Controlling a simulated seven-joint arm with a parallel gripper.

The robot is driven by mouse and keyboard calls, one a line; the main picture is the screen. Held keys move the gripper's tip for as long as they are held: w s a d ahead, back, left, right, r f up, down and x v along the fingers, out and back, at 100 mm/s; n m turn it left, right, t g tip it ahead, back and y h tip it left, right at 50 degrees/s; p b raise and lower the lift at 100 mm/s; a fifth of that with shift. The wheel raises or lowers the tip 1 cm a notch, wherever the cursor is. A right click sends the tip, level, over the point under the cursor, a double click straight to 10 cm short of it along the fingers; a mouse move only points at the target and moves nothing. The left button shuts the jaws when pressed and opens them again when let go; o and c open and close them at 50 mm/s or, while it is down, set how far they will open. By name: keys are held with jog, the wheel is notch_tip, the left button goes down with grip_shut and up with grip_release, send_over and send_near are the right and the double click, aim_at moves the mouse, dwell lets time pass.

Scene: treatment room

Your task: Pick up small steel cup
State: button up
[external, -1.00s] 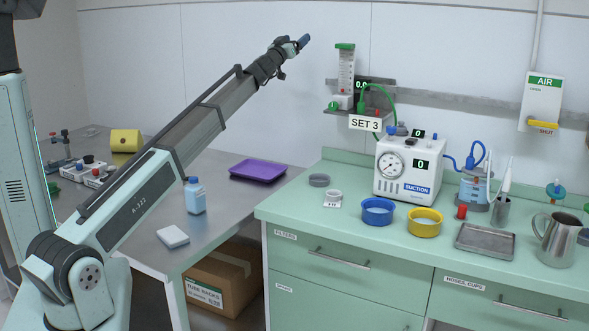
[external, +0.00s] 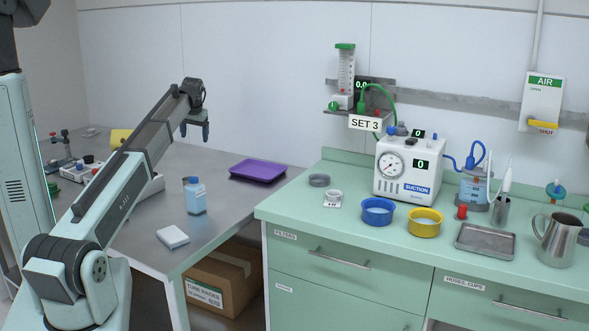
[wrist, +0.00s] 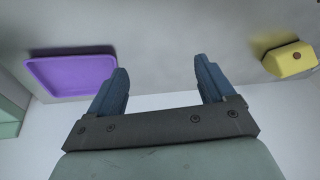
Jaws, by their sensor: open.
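A small steel cup (external: 501,212) stands on the right part of the green counter, with white and blue pointed tools standing in it. My gripper (external: 195,136) is far to its left, raised above the grey steel table, fingers pointing down. In the wrist view my gripper (wrist: 161,66) is open, with nothing between its two blue fingers. The steel cup is not in the wrist view.
The suction unit (external: 403,185) stands behind. A purple tray (external: 257,180) and blue bottle (external: 195,204) are on the table.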

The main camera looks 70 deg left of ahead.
jog(key=s+d+f+m+h, duration=0.2)
jog(key=s+d+f+h, duration=0.15)
jog(key=s+d, duration=0.2)
jog(key=shift+h, duration=0.35)
jog(key=f, duration=0.5)
jog(key=w+f, duration=0.1)
jog(key=f, duration=0.1)
jog(key=shift+d+f, duration=0.15)
jog(key=shift+w+f, duration=0.15)
jog(key=shift+f, duration=1.25)
jog(key=shift+w+f, duration=0.15)
jog(key=shift+f, duration=1.25)
jog(key=c, duration=1.1)
jog(key=shift+r, duration=0.1)
